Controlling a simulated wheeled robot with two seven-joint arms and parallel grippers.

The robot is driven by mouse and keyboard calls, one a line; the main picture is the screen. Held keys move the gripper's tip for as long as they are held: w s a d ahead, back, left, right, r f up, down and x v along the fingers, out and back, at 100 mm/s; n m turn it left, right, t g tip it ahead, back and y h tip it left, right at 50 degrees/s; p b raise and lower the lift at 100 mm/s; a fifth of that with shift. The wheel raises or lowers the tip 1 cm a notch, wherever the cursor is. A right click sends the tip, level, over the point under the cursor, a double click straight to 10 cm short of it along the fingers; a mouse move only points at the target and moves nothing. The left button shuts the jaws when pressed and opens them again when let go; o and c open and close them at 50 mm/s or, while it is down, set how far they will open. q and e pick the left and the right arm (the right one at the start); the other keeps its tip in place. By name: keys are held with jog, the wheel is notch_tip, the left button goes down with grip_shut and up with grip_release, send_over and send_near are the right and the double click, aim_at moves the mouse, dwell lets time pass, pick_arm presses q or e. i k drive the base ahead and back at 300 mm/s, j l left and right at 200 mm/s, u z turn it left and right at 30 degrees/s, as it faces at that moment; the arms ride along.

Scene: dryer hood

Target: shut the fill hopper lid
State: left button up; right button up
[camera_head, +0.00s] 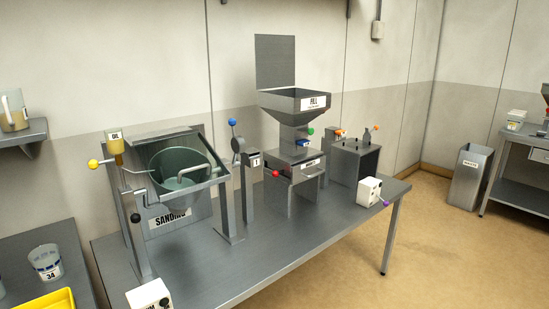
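The fill hopper (296,105) stands on a machine at the back middle of the grey table. It is a dark funnel with a white "FILL" label (313,103). Its lid (275,61) is a flat dark grey panel standing upright at the rear edge, so the hopper is open at the top. Neither of my grippers shows in the head view.
On the table (280,262) stand a sanding drum (184,172) at left, a post with a blue knob (232,122), a dark box (354,160) at right and a white box (369,191) near the right edge. Clear tabletop lies in front of the hopper. A bin (471,176) stands on the floor.

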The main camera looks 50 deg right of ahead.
aim_at(276, 54)
jog(key=z, duration=1.75)
jog(key=i+j, duration=0.1)
jog(key=i, duration=0.35)
jog(key=i+j, duration=0.15)
jog(key=i, duration=0.3)
jog(key=i+j, duration=0.1)
jog(key=i, duration=0.4)
